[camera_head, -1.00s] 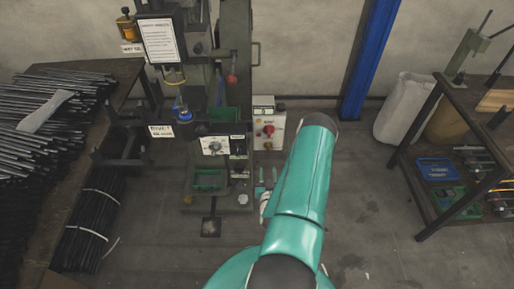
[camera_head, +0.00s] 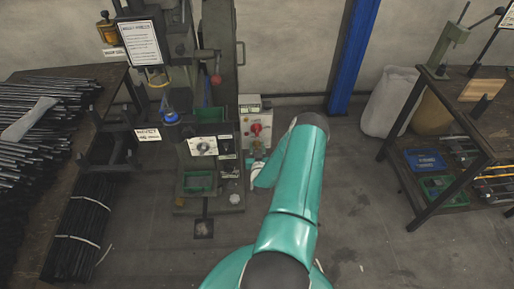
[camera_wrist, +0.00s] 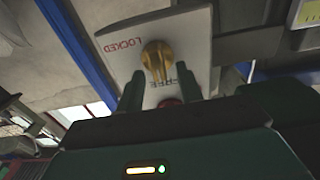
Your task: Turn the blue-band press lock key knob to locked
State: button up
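In the wrist view a brass-yellow knob (camera_wrist: 157,58) sits on a pale plate (camera_wrist: 190,30) that bears the red word LOCKED to the knob's upper left. A second red word, partly hidden, lies below the knob, and the knob's long end points toward it. My gripper (camera_wrist: 159,88) is open, its two green fingers apart, one on each side of the knob's lower end in the picture. I see no clear contact. In the head view the press (camera_head: 209,185) with a blue band (camera_head: 170,115) stands left of my arm. My gripper is mostly hidden there.
A control box (camera_head: 266,122) with a red button stands right of the press. A bench with dark rods (camera_head: 110,80) is at the left, a shelf table (camera_head: 490,145) at the right. A blue post (camera_head: 352,55) stands behind. Floor to the arm's right is clear.

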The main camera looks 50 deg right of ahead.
grip_shut()
jog(key=shift+d+m, duration=0.1)
jog(key=shift+m, duration=0.2)
jog(key=m, duration=0.8)
jog(key=shift+s+d+f, duration=0.2)
jog(key=shift+s+d, duration=0.1)
jog(key=shift+s, duration=0.05)
jog(key=m, duration=0.4)
jog(key=shift+s+d+f+m, duration=0.1)
jog(key=shift+d+f+m, duration=0.05)
jog(key=shift+f+m, duration=0.15)
jog(key=m, duration=0.4)
jog(key=shift+f+m, duration=0.25)
jog(key=shift+m, duration=0.05)
